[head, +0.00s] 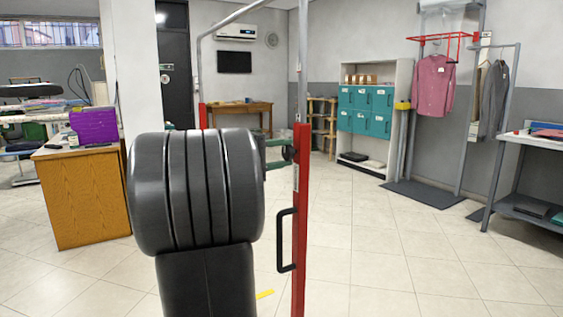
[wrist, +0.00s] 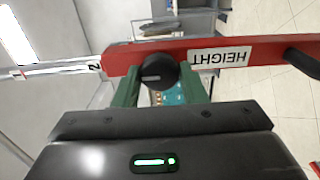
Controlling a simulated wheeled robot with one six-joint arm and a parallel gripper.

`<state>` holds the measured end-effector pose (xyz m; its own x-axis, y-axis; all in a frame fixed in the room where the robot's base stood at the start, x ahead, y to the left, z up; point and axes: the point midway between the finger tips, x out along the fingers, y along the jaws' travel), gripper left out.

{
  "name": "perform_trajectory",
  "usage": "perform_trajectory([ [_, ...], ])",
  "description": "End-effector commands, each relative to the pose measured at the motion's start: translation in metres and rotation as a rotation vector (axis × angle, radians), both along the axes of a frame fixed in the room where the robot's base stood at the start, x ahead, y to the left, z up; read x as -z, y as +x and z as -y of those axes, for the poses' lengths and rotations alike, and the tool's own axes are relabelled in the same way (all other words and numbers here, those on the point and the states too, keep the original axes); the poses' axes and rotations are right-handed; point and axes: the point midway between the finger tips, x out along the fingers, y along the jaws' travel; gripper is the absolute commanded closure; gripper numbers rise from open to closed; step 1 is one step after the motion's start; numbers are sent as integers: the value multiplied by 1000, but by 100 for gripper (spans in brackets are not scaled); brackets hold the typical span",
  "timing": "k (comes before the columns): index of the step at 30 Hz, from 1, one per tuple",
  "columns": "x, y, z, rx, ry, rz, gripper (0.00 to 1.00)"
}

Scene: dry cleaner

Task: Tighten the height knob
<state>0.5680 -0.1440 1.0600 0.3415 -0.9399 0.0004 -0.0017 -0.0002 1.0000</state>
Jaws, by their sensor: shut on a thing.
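The height knob (wrist: 157,71) is black and round with a pale pointer line, set on the red post (wrist: 237,46) beside an upside-down HEIGHT label (wrist: 219,57) in the wrist view. My gripper (wrist: 160,78) has its green fingers on both sides of the knob and is shut on it. In the head view the knob (head: 288,153) is a small dark shape at the left edge of the red post (head: 300,220), and my green fingers reach it from the left. My dark arm hides much of the area left of the post.
The post carries a black handle (head: 284,240) below the knob. A silver tube (head: 303,62) rises from its top; the wrist view shows a "2" where tube and post meet. A wooden desk (head: 84,195) stands left. Open tiled floor lies right, before a teal-door cabinet (head: 365,108).

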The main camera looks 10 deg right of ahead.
Motion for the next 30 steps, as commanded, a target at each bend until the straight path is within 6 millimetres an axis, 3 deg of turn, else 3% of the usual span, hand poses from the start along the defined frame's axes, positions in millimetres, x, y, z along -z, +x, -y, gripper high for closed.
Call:
perform_trajectory([
  [14,1,0,0,1,7,12,85],
  [15,1,0,0,1,7,12,58],
  [18,1,0,0,1,7,12,42],
  [30,0,-2,-8,-2,6,13,42],
])
